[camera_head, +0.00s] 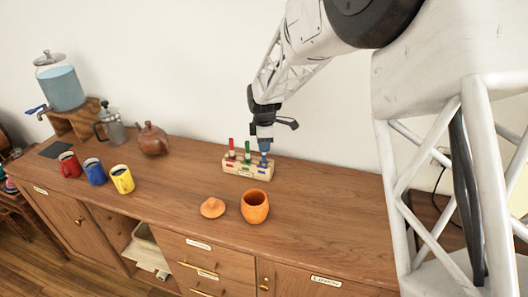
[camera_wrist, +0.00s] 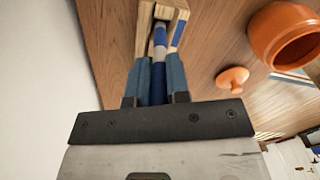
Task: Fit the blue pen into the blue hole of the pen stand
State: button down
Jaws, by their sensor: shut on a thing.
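The wooden pen stand (camera_head: 238,171) stands on the cabinet top near the wall, with a red pen (camera_head: 231,147) and a green pen (camera_head: 247,150) upright in it. My gripper (camera_head: 264,147) points down over the stand's right end and is shut on the blue pen (camera_head: 263,160). In the wrist view the blue pen (camera_wrist: 160,38) runs from between the fingers (camera_wrist: 157,78) to the stand (camera_wrist: 143,30). Its far end is at the stand's end slot; I cannot tell how deep it sits. The blue hole is hidden.
An orange pot (camera_head: 254,208) and its lid (camera_head: 213,208) lie in front of the stand. Red (camera_head: 69,165), blue (camera_head: 95,172) and yellow (camera_head: 122,180) mugs, a teapot (camera_head: 152,140) and a glass press (camera_head: 112,127) are to the left. The cabinet top right of the stand is clear.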

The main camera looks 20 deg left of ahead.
aim_at(264, 166)
jog(key=shift+f, duration=1.55)
jog(key=shift+f, duration=0.15)
jog(key=c, duration=1.1)
grip_release()
notch_tip(264, 166, up, 12)
jog(key=shift+r, duration=0.2)
